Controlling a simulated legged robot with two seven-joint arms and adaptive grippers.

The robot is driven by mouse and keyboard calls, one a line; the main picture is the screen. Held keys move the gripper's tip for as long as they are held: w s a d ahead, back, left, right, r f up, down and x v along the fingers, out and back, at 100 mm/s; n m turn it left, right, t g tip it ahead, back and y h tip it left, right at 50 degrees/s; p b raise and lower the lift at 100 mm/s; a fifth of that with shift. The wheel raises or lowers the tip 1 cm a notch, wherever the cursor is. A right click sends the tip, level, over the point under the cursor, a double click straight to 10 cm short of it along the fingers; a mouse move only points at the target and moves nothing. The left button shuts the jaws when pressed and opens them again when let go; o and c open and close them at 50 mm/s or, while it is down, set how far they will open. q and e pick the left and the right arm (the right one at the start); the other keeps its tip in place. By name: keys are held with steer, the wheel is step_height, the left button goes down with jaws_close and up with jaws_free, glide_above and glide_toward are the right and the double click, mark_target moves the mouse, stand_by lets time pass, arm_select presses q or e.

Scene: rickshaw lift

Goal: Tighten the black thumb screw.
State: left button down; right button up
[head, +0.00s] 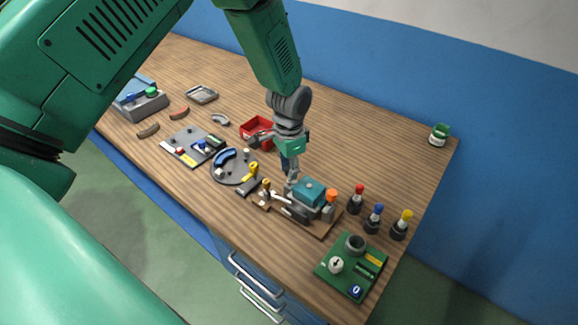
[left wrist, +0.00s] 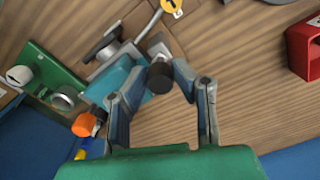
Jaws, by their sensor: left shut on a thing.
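The black thumb screw (left wrist: 160,77) shows as a short dark cylinder in the left wrist view, beside the teal block (left wrist: 117,82) of a small machine. My left gripper (left wrist: 166,72) has its two fingers on either side of it and is shut on it. The screw is hidden by the fingers there. An orange knob (head: 331,195) is on the machine's right side. My right gripper is not in view.
Bottles with red (head: 359,190), blue and yellow caps stand right of the machine. A green board (head: 350,266) lies near the front edge. A round grey plate (head: 234,168) and a red bin (head: 257,130) are to the left. The table's back right is mostly clear.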

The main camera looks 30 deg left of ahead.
arm_select(q)
steer(key=m, duration=0.4)
steer(key=shift+w+p, duration=0.25)
steer(key=shift+p, duration=0.15)
stand_by(0.4)
steer(key=c, duration=1.3)
jaws_free()
steer(key=shift+d, duration=0.1)
steer(key=shift+c, duration=0.2)
steer(key=shift+w+f, duration=0.1)
steer(key=shift+r, duration=0.45)
step_height(320, 180, up, 11)
